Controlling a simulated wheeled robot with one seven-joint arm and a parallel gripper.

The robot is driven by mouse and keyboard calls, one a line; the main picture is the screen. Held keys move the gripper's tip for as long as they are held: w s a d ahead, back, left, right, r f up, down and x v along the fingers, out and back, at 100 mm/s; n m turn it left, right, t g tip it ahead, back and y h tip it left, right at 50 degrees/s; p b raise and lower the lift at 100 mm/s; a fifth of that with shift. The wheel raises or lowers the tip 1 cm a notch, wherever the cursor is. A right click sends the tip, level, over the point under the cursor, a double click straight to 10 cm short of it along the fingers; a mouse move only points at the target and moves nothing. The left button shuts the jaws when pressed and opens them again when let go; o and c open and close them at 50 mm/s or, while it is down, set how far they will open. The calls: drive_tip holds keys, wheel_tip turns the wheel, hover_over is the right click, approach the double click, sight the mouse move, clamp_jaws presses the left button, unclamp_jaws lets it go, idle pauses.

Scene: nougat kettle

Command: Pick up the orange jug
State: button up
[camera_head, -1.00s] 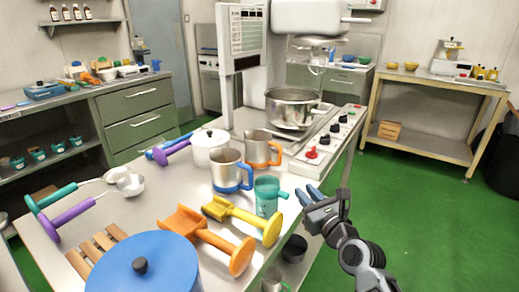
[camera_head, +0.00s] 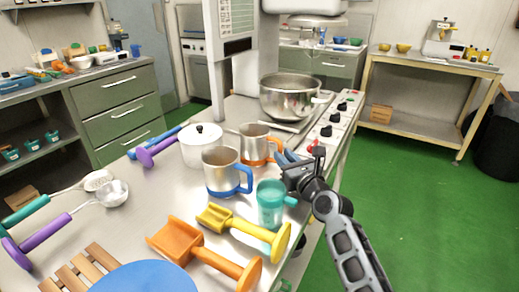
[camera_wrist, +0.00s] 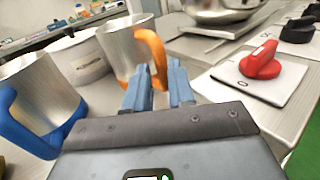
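The orange jug (camera_head: 255,146) is a metal jug with an orange band and handle. It stands upright on the steel table, behind the blue-handled jug. In the wrist view the orange jug (camera_wrist: 121,52) is just ahead, its handle facing my gripper. My gripper (camera_head: 284,155) is at the handle side of the jug. In the wrist view my gripper (camera_wrist: 160,78) shows two blue fingers apart, with the lower handle end appearing between them. Nothing is clearly held. I cannot tell whether the fingers touch the handle.
The blue-handled jug (camera_head: 219,172) and a teal cup (camera_head: 270,203) stand close in front. A white lidded pot (camera_head: 201,148) is to the left. A large steel pot (camera_head: 288,98) and a panel with a red knob (camera_wrist: 262,62) lie behind. Yellow and orange scoops lie nearer.

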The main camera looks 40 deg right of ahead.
sight(281, 152)
drive_tip(key=shift+x, duration=1.8)
drive_tip(key=shift+s+d, duration=0.1)
drive_tip(key=shift+c, duration=0.5)
clamp_jaws()
